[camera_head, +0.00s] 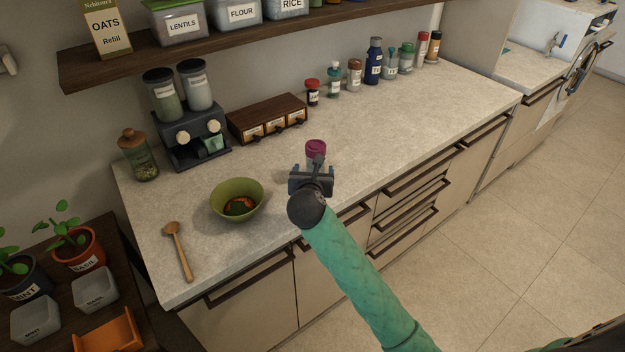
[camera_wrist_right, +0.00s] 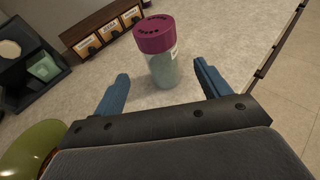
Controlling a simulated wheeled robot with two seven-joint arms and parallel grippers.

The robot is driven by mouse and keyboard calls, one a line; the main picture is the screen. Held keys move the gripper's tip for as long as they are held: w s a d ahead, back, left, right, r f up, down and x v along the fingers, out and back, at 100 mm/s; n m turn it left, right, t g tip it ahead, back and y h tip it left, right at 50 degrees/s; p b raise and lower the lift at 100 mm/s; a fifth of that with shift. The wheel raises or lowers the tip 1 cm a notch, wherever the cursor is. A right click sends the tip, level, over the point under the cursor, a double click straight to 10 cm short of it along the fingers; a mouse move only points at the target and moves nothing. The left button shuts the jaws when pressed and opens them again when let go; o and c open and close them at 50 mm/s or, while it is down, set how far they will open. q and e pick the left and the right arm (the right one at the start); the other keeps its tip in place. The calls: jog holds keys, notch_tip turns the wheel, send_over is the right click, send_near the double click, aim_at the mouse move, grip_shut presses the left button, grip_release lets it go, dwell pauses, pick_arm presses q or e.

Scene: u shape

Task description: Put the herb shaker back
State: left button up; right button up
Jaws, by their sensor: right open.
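A shaker with a purple perforated lid and a clear greenish body (camera_wrist_right: 163,66) stands upright on the counter. Its purple lid also shows in the head view (camera_head: 316,148), just beyond my right gripper. Its label is turned mostly away, so I cannot read it. My right gripper (camera_head: 313,172) is open, and in the wrist view its blue fingers (camera_wrist_right: 160,87) point toward the shaker, one to each side of its lower body. The fingers do not touch the shaker. My left gripper is not in view.
A row of labelled jars (camera_head: 374,62) stands along the counter's back. A small drawer box (camera_head: 268,118), a dual dispenser (camera_head: 190,135) and a corked jar (camera_head: 138,158) stand further left. A green bowl (camera_head: 237,200) and wooden spoon (camera_head: 178,250) lie near the front.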

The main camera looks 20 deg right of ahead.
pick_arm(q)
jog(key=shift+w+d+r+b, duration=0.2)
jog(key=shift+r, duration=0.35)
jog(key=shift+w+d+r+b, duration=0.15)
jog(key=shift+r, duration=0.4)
pick_arm(e)
jog(key=shift+v, duration=1.3)
